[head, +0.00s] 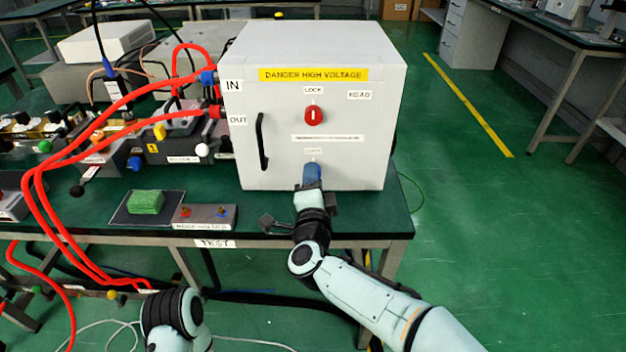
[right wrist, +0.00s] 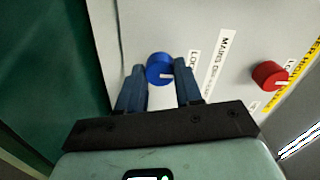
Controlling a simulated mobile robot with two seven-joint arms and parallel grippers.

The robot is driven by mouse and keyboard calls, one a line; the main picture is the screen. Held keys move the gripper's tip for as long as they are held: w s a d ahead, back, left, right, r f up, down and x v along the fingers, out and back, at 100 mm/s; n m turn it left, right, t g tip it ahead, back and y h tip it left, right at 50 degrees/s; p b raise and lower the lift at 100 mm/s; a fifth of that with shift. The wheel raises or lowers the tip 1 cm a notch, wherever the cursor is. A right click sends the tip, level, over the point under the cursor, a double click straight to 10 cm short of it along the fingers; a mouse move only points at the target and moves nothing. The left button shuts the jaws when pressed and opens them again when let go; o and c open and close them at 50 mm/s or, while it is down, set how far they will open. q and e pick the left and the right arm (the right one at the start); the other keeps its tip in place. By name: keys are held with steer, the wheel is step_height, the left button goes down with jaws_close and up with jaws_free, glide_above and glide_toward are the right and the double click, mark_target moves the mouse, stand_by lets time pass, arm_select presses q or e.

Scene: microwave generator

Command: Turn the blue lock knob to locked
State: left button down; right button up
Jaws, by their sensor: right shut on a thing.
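The blue lock knob (head: 312,172) is low on the front of the white high-voltage box (head: 245,165), under a small label. In the right wrist view the blue knob (right wrist: 158,67) sits between my two blue fingers. Its white pointer mark is turned right in that view, toward the label beside it. My right gripper (head: 312,187) reaches up to the knob from below and is shut on it; the fingertips (right wrist: 160,72) lie on either side of it. The gripper hides the knob's lower part in the head view. My left gripper is not in view.
A red knob (head: 314,115) is above the blue one, and a black handle (head: 262,142) is left of it. Red cables (head: 150,80) run into the box's left side. A green block (head: 146,202) lies on the table (head: 350,224). Floor right of the table is clear.

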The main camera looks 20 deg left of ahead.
steer(key=o, duration=1)
steer(key=shift+o, duration=0.2)
steer(key=shift+s, duration=0.15)
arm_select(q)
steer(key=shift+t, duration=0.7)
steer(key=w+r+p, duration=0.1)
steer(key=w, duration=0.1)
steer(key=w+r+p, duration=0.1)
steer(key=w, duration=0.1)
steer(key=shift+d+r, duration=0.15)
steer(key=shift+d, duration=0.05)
arm_select(e)
steer(key=v, duration=1.3)
steer(key=shift+d, duration=0.1)
